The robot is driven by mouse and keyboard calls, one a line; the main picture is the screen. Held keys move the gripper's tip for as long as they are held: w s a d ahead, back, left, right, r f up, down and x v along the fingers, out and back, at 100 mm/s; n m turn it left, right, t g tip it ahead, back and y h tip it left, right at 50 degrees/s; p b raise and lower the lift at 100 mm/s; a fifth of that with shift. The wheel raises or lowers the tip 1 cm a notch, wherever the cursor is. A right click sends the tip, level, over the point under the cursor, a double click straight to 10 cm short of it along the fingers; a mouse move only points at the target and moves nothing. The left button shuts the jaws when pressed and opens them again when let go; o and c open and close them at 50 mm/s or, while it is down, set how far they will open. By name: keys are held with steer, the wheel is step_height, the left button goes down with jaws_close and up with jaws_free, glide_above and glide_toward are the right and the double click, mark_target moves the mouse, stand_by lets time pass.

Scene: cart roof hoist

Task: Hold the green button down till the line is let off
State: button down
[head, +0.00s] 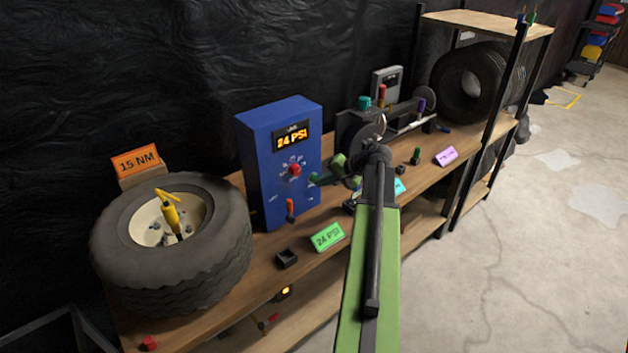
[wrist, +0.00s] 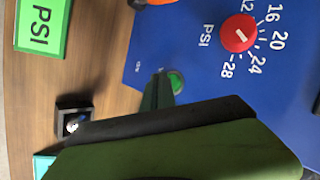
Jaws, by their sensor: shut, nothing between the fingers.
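The blue box (head: 262,165) stands on the bench with an orange display (head: 291,136) reading 24 PSI. Its red dial knob (head: 294,169) also shows in the wrist view (wrist: 238,33), its white mark towards 24. The green button (wrist: 176,82) is on the box's face in the wrist view, partly covered by my fingers. My gripper (head: 322,180) is shut and empty, its tip at the box's right side. In the wrist view my gripper (wrist: 158,78) overlaps the button's edge; I cannot tell whether it touches or presses it.
A tyre (head: 220,250) with a yellow tool (head: 171,217) in its hub lies left of the box. A green 24 PSI card (head: 327,237) and a black holder (head: 287,258) are in front. Machinery (head: 355,130) crowds the right. Open floor (head: 530,260) lies beyond the bench edge.

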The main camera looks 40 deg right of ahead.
steer(key=shift+w, duration=0.4)
stand_by(2.1)
steer(key=shift+s, duration=0.8)
steer(key=shift+s, duration=0.1)
steer(key=s, duration=0.4)
steer(key=shift+s+a, duration=0.2)
steer(key=shift+s, duration=0.2)
